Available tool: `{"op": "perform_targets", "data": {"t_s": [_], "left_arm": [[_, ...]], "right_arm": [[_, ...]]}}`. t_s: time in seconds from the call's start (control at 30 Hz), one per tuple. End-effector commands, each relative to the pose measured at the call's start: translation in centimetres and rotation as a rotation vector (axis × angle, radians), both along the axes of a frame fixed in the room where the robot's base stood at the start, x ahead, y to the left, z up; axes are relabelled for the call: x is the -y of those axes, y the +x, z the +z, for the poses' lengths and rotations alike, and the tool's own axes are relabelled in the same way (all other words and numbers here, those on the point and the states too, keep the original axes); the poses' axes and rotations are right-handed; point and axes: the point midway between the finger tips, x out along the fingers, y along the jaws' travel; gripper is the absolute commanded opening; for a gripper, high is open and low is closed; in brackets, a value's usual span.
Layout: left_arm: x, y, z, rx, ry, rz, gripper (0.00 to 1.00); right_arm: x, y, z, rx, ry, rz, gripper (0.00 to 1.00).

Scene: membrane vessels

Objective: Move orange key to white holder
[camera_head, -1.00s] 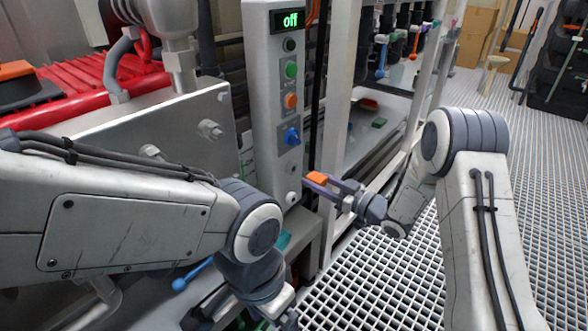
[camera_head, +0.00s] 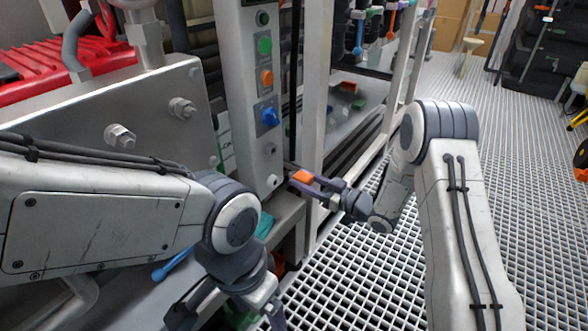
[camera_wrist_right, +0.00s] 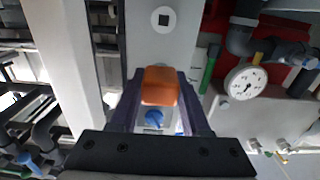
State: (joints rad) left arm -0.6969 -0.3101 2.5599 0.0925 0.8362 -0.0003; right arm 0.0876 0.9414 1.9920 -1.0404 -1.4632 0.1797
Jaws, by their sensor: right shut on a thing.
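My right gripper (camera_head: 301,181) is shut on the orange key (camera_head: 302,176), close to the lower front of the grey-white control panel. In the right wrist view the orange key (camera_wrist_right: 160,86) sits between the two purple fingers. The white holder (camera_head: 272,181), a pale round fitting low on the panel, is left of the gripper. It shows in the right wrist view as a white disc with a dark square hole (camera_wrist_right: 163,19), with the key apart from it. My left gripper (camera_head: 230,312) is at the bottom edge, fingers apart and partly cut off.
The panel also has a green fitting (camera_head: 264,46), an orange fitting (camera_head: 266,78) and a blue key (camera_head: 269,117). A white frame post (camera_head: 314,110) stands just right of it. A pressure gauge (camera_wrist_right: 249,80) shows in the wrist view. The grated floor (camera_head: 345,265) is open.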

Motion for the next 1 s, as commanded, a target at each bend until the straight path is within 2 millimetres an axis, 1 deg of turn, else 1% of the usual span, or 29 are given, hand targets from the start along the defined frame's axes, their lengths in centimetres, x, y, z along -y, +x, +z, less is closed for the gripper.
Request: {"op": "perform_targets", "data": {"t_s": [0.03,0.1,0.23,0.7,0.87,1.0], "left_arm": [[0.0,0.0,-1.9,-0.001,0.001,0.0,0.84],[0.0,0.0,-2.8,-0.001,0.001,0.0,0.84],[0.0,0.0,-3.6,-0.001,0.001,0.0,0.84],[0.0,0.0,-3.5,0.0,0.0,0.0,0.84],[0.0,0.0,-3.8,0.0,0.0,0.0,0.84],[0.0,0.0,-4.1,0.0,0.0,0.0,0.84]], "right_arm": [[0.1,-0.1,-2.6,-0.002,0.0,-0.001,0.0],[0.3,-0.2,-4.2,-0.001,0.002,-0.001,0.0],[0.4,-0.3,-5.8,0.001,0.002,-0.001,0.0],[0.2,-0.3,-5.9,0.002,0.001,0.0,0.0],[-0.6,0.3,-6.0,0.004,0.0,0.002,0.0],[-1.7,1.0,-6.0,0.003,0.0,0.003,0.0]]}}
